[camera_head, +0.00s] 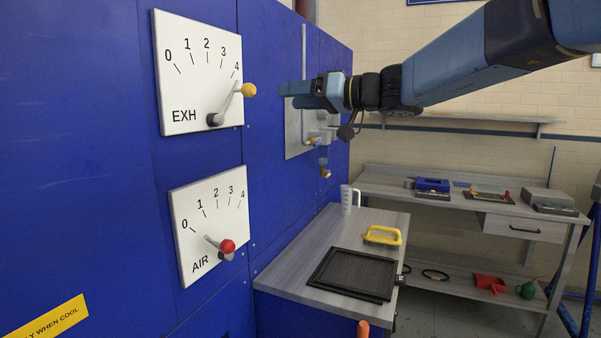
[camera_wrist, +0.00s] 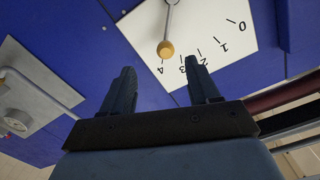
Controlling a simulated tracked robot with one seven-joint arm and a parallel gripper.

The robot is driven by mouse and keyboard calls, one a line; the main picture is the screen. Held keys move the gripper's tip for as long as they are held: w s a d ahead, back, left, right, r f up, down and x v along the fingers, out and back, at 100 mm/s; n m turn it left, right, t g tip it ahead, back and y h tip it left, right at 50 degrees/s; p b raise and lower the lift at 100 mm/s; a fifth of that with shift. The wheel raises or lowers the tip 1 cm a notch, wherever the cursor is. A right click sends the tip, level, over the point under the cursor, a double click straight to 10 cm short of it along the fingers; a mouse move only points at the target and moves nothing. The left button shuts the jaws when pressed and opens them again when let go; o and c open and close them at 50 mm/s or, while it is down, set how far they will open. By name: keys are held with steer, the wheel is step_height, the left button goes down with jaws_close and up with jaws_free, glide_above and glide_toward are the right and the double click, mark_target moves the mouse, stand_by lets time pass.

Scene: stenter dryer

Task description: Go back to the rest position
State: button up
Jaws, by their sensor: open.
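My gripper (camera_head: 288,90) is at the end of my blue arm, raised in front of the blue dryer panel and to the right of the EXH dial (camera_head: 185,92). In the wrist view, my gripper (camera_wrist: 163,85) has its two fingers apart with nothing between them. The EXH lever with its yellow knob (camera_head: 249,90) points near 4. The yellow knob also shows in the wrist view (camera_wrist: 165,49), beyond the fingertips and apart from them.
A plate with valve fittings (camera_head: 297,128) is on the panel behind my gripper. A workbench (camera_head: 400,187) stands along the back wall.

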steer(key=s+d+f+m+g+h, duration=0.1)
steer(key=s+d+f+m+h, duration=0.7)
steer(key=s+d+f+h, duration=0.7)
steer(key=s+d+f, duration=0.8)
steer(key=d+f, duration=0.1)
steer(key=f, duration=0.1)
steer(key=shift+s+d+f+m+h, duration=0.15)
steer(key=shift+s+f+m+h, duration=0.1)
steer(key=shift+s+m+h, duration=0.15)
